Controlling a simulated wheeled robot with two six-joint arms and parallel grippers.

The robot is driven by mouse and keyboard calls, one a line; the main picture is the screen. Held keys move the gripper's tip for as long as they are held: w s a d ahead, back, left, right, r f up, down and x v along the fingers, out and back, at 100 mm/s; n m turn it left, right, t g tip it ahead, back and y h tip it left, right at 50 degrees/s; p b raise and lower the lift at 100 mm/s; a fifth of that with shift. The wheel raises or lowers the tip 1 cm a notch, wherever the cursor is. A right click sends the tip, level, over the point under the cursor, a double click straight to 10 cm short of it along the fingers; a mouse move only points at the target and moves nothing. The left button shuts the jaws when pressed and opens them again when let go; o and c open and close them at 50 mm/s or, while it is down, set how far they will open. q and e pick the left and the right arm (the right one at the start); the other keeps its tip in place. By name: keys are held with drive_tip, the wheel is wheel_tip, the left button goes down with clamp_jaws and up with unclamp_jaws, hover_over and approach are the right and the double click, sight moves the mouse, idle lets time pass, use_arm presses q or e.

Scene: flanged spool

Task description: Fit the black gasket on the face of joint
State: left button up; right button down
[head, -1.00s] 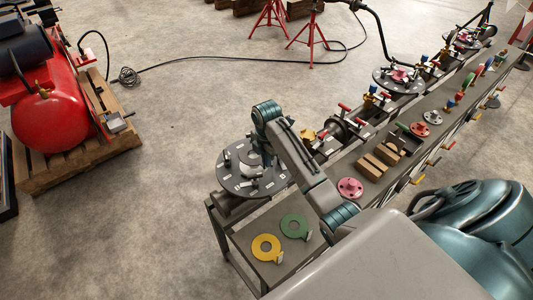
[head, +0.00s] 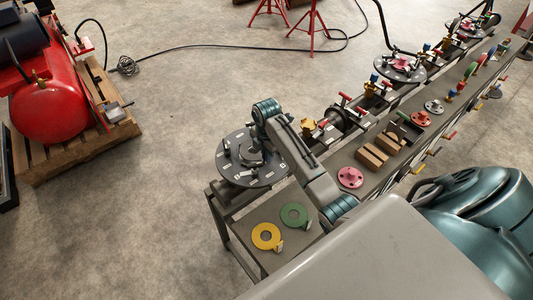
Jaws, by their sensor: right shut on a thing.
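My right arm reaches over the bench, and its gripper (head: 257,143) points down above a round dark plate (head: 231,172) with pale labels around its rim. The gripper is shut on what seems to be the black gasket; the arm and the dark plate hide most of it. A grey flanged joint face (head: 250,158) shows at the middle of the plate, close below the gripper. I cannot tell whether the gasket touches it. A yellow gasket (head: 266,236) and a green gasket (head: 294,215) lie flat on the bench. My left gripper is out of view.
The grey bench (head: 240,226) runs to the upper right. It holds a pink flange (head: 350,177), wooden blocks (head: 371,157), a red flange (head: 421,118) and valves. A second round plate (head: 400,69) stands farther along. A red compressor (head: 52,107) sits on a pallet at left.

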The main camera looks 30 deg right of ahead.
drive_tip(key=shift+f+b, duration=0.3)
drive_tip(key=shift+f, duration=0.7)
drive_tip(key=c, duration=1.5)
unclamp_jaws()
drive_tip(key=shift+r+b, duration=0.3)
drive_tip(key=shift+r, duration=0.25)
wheel_tip(320, 180, up, 7)
drive_tip(key=shift+b, duration=0.95)
drive_tip(key=shift+r+p, duration=0.85)
drive_tip(key=shift+p, duration=0.05)
drive_tip(key=shift+r+p, duration=0.6)
